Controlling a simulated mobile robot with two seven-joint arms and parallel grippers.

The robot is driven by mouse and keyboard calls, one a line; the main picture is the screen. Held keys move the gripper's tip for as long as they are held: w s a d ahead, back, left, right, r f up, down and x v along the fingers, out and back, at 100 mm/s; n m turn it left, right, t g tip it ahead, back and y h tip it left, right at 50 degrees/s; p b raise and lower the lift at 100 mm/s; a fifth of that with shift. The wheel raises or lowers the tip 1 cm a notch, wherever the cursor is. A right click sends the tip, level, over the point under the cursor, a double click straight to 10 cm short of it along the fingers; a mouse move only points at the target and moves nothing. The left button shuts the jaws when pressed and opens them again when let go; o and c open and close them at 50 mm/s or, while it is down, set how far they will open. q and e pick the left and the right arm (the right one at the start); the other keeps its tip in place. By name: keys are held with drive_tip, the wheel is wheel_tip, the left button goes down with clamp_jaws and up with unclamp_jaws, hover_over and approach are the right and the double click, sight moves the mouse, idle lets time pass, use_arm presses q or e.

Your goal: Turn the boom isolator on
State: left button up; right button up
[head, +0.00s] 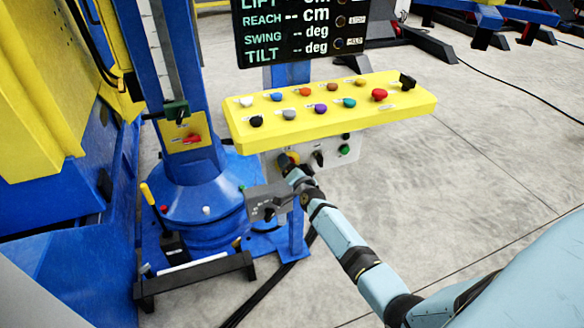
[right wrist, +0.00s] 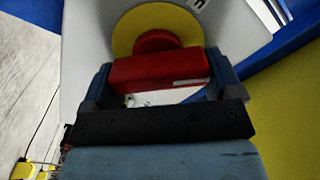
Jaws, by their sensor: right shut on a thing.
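In the right wrist view, a red rotary handle (right wrist: 158,70) sits on a round yellow plate (right wrist: 124,38) on a light grey panel. My right gripper (right wrist: 162,78) is shut on this handle, with one finger at each end of the red bar. In the head view, my right gripper (head: 288,164) is at the left of the grey box (head: 345,150) under the yellow console and hides most of the handle. A bit of the yellow plate (head: 293,156) shows. I cannot read a name on this isolator. My left gripper is not in view.
The yellow console (head: 330,116) with several coloured knobs is just above my right gripper. A dark display (head: 300,30) stands behind it. Another red handle (head: 192,138) is on the blue column at left. A yellow lever (head: 149,195) stands lower left.

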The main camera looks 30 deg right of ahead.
drive_tip(key=m, duration=0.2)
drive_tip(key=m+b, duration=0.1)
drive_tip(key=shift+f+m, duration=0.25)
drive_tip(key=shift+m, duration=0.15)
drive_tip(key=shift+d+f+m+b, duration=0.1)
drive_tip(key=shift+m+b, duration=0.45)
drive_tip(key=shift+m, duration=0.65)
drive_tip(key=shift+m+b, duration=0.3)
drive_tip(key=shift+m, duration=0.8)
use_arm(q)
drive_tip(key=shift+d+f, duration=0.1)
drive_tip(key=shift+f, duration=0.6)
use_arm(e)
drive_tip(key=shift+m, duration=0.3)
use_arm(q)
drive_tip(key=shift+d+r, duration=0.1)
use_arm(e)
drive_tip(key=o, duration=0.7)
drive_tip(key=shift+o, duration=0.2)
drive_tip(key=shift+s, duration=0.1)
